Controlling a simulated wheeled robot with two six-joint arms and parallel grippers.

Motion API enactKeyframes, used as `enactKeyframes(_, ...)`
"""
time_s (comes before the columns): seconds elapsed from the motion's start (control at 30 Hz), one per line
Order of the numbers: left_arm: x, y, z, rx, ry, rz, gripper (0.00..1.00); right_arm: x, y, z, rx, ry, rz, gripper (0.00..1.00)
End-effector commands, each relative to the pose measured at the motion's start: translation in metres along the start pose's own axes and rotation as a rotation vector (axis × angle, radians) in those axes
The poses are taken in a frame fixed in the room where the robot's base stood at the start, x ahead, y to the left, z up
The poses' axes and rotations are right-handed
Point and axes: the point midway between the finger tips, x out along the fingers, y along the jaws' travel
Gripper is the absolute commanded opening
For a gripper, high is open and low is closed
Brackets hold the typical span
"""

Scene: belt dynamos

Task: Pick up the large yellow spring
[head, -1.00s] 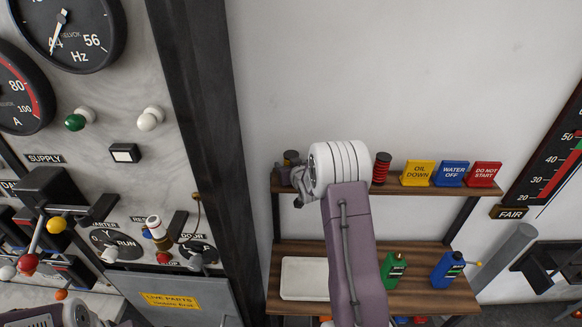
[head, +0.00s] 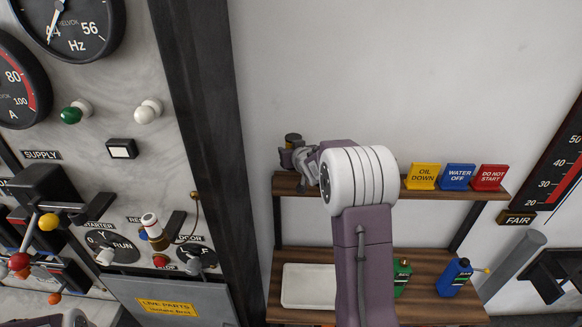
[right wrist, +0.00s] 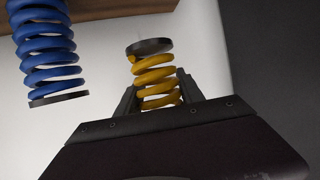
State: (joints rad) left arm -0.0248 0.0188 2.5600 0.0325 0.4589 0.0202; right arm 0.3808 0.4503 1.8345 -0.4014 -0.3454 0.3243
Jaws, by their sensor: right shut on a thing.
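In the right wrist view, a yellow coil spring (right wrist: 155,75) with a dark end cap sits between the two dark fingers of my right gripper (right wrist: 160,92). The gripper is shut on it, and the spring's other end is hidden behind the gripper. A pale gap shows between the spring's cap and the brown wooden board. In the head view, my right gripper (head: 297,158) is at the left end of the upper shelf, with a dark round cap (head: 293,138) just above it. The spring's coils are hard to make out there. My left gripper is out of view.
A blue spring (right wrist: 47,55) stands close beside the yellow one. The upper shelf (head: 450,190) holds yellow, blue and red signs (head: 456,177) at right. The lower shelf (head: 420,305) has a white tray (head: 308,285) and green (head: 402,275) and blue (head: 455,277) bottles.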

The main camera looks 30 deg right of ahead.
Motion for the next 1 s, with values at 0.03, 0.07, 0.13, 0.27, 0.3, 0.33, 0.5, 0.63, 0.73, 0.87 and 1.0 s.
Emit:
enactKeyframes(0.03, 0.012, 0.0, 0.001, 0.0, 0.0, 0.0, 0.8, -0.007, -0.004, 0.009, 0.0, 0.002, -0.002, 0.0)
enactKeyframes(0.07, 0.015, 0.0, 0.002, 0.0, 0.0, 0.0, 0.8, -0.012, -0.006, 0.012, -0.001, 0.002, -0.002, 0.0)
enactKeyframes(0.13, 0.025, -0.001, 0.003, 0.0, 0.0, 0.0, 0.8, -0.025, -0.011, 0.018, 0.0, 0.002, -0.002, 0.0)
enactKeyframes(0.27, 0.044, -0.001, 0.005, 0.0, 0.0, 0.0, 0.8, -0.055, -0.021, 0.031, -0.001, 0.004, -0.002, 0.0)
enactKeyframes(0.3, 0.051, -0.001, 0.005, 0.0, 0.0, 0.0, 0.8, -0.066, -0.025, 0.036, -0.001, 0.006, -0.003, 0.0)
enactKeyframes(0.33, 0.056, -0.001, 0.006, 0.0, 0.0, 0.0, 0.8, -0.074, -0.028, 0.041, -0.001, 0.005, -0.004, 0.0)
enactKeyframes(0.5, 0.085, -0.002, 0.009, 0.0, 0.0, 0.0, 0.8, -0.123, -0.046, 0.062, -0.001, 0.006, -0.005, 0.0)
enactKeyframes(0.63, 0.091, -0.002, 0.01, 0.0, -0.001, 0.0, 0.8, -0.152, -0.056, 0.065, 0.002, 0.001, -0.008, 0.0)
enactKeyframes(0.73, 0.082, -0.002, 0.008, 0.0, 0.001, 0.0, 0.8, -0.162, -0.059, 0.066, 0.001, 0.001, -0.007, 0.0)
enactKeyframes(0.87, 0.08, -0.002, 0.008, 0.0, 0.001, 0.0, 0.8, -0.169, -0.06, 0.07, 0.001, -0.001, -0.004, 0.0)
enactKeyframes(1.0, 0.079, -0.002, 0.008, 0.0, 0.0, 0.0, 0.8, -0.171, -0.061, 0.072, -0.001, -0.001, -0.002, 0.0)
